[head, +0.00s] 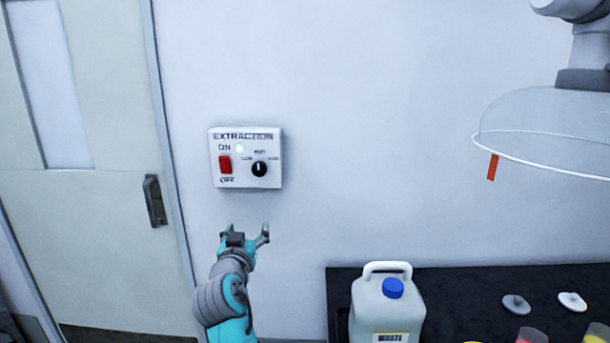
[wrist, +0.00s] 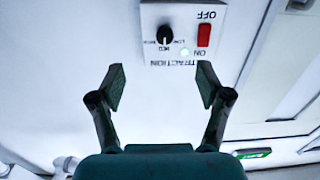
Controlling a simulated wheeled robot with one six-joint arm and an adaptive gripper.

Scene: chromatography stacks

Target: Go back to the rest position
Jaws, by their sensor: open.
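My gripper (head: 245,228) is open and empty, in front of the white wall, just below the extraction control box (head: 246,157). In the wrist view my gripper (wrist: 160,85) shows its two fingers spread apart, with the control box (wrist: 180,52) upside down beyond them and nothing between the fingertips. The box carries a red rocker switch (head: 225,164), a black knob (head: 259,169) and a lit greenish-white lamp (head: 239,148). The fingers appear apart from the box.
A door (head: 95,150) with a dark handle (head: 154,200) is at left. A black bench (head: 460,285) at lower right bears a white jug (head: 385,312) with a blue cap, lids and coloured containers. A clear extraction hood (head: 545,130) hangs at upper right. The wall between is clear.

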